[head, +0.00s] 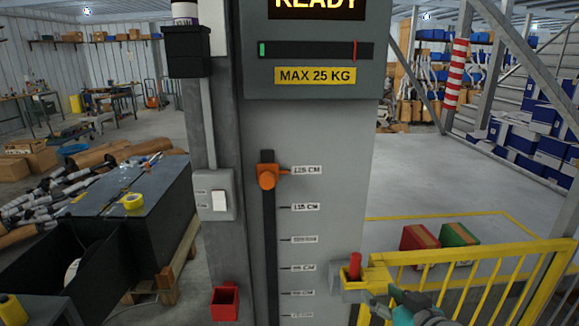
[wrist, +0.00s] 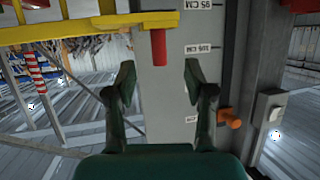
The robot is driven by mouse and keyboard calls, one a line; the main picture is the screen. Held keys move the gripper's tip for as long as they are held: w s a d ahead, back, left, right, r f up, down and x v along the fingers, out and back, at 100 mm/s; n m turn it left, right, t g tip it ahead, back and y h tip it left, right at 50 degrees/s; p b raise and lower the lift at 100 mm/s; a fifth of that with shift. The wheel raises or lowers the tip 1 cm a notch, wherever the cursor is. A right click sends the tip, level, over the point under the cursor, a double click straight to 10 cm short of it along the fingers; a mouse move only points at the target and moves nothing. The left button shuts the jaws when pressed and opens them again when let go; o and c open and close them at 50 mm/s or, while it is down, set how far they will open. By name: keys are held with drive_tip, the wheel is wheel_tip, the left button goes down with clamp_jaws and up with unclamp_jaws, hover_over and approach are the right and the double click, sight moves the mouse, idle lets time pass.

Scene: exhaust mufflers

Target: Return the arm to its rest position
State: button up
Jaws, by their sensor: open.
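My gripper (head: 388,297) shows at the bottom right of the head view, partly cut off by the lower edge. In the wrist view my gripper (wrist: 158,82) has its two dark fingers spread with nothing between them. A red handle (head: 354,266) stands on the yellow gate's latch (head: 372,274), close to my gripper. The red handle (wrist: 159,47) also shows in the wrist view, beyond the fingertips and apparently apart from them. Most of my arm is out of view.
A grey column with a height scale (head: 320,140) stands ahead, with an orange slider (head: 267,176) near its 125 CM mark. A yellow railing (head: 490,262) is at right. A red box (head: 420,237) and a green box (head: 458,235) lie behind it. Dark bins (head: 130,215) stand at left.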

drive_tip(key=s+a+f+m+h, duration=0.2)
drive_tip(key=s+f+m+h, duration=0.1)
drive_tip(key=s+f, duration=1.5)
drive_tip(key=s+t, duration=0.1)
drive_tip(key=s, duration=2.3)
drive_tip(key=shift+a+r+n+t, duration=0.25)
drive_tip(key=shift+r+n+t, duration=0.05)
drive_tip(key=shift+r+n, duration=0.1)
